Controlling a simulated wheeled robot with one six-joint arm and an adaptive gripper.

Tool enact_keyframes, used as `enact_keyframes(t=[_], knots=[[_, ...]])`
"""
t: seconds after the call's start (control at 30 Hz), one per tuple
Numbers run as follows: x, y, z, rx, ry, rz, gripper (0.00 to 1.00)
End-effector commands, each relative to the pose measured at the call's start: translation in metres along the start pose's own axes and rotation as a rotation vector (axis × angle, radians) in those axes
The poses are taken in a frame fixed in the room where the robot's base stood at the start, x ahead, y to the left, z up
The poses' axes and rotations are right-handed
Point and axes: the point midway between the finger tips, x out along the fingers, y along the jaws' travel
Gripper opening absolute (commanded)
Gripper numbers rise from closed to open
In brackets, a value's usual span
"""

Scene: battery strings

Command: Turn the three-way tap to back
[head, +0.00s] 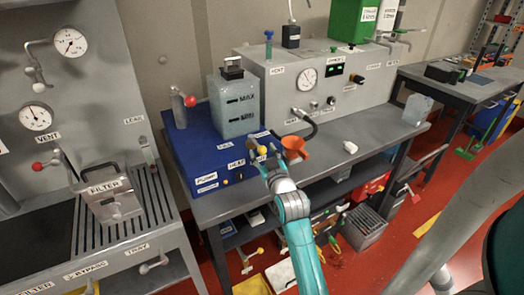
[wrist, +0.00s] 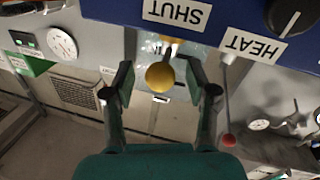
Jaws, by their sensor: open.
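A yellow ball knob (head: 262,150) sits at the front right of the blue unit (head: 205,150). I take it for the tap's handle; no label naming a three-way tap is readable. In the wrist view the yellow knob (wrist: 160,77) stands between my gripper's fingers (wrist: 160,82), below an upside-down SHUT label (wrist: 176,12). My gripper is open, with a visible gap on each side of the knob. In the head view my gripper (head: 268,165) is at the bench's front edge, by the knob. The tap's body is mostly hidden.
An orange funnel (head: 295,147) is close right of my gripper. A red-tipped lever (wrist: 229,140) hangs right of my fingers in the wrist view. A grey tank (head: 235,105) stands on the blue unit. The bench top (head: 375,145) to the right is mostly clear.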

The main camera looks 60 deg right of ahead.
Motion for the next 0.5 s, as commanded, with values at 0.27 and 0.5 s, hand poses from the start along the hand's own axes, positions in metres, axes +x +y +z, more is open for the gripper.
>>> enact_keyframes(t=[0.27, 0.5], knots=[[0.016, 0.0, 0.0, 0.0, 0.0, 0.0, 0.57], [0.016, 0.0, 0.0, 0.0, 0.0, 0.0, 0.57]])
